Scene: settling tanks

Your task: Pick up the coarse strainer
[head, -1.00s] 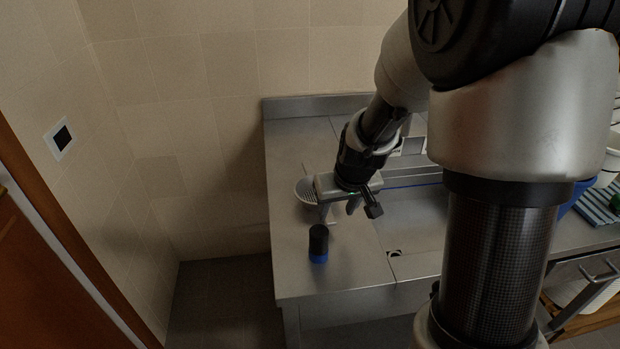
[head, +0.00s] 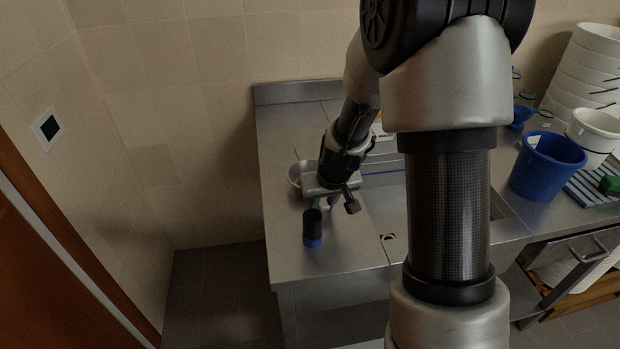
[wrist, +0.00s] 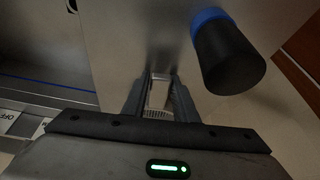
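In the wrist view a narrow pale piece (wrist: 158,94), probably the strainer's handle, lies between the two fingers of my gripper (wrist: 160,82). I cannot tell whether the fingers touch it.
A black cylinder with a blue end (head: 313,229) stands close in front of my gripper; it also shows in the wrist view (wrist: 228,58). A blue bucket (head: 546,172) and white buckets (head: 594,128) are at the right. The wall closes off the back.

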